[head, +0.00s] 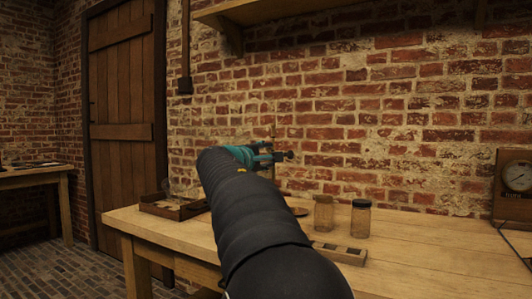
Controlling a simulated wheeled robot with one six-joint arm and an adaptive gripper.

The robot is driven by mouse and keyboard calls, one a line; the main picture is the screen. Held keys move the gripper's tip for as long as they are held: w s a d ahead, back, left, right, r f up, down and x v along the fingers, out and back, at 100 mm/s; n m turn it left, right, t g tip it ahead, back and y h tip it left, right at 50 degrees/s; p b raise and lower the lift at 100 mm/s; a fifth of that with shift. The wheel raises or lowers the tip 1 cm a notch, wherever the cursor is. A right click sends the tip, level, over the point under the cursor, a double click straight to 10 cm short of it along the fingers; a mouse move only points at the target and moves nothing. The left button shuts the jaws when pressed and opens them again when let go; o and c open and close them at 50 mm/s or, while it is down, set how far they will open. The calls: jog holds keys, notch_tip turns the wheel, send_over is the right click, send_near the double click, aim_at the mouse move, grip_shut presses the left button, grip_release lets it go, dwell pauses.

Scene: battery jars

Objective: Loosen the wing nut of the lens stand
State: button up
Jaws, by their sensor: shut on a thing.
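The lens stand (273,131) shows as a thin brass upright rod behind my arm, above the back of the workbench. A round disc that may be its base lies lower down, partly behind my arm. My gripper (268,154), with teal parts, is at the rod, roughly halfway up, and is shut on the stand's wing nut. The wing nut itself is hidden by the fingers and arm. A small dark knob or end piece (289,156) sticks out to the right of the fingers. My dark sleeved arm covers much of the stand's lower part.
On the workbench (430,250) are an open jar (323,212), a dark-lidded jar (361,217) and a slotted wooden strip (340,251). A wooden tray (160,208) sits left. A dial box (514,185) stands far right. A brick wall is behind; the bench's right front is clear.

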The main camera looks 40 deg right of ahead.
jog(key=shift+n+p, duration=0.6)
jog(key=shift+n, duration=0.9)
jog(key=o, duration=1.2)
jog(key=shift+c, duration=0.2)
jog(key=v, duration=1.2)
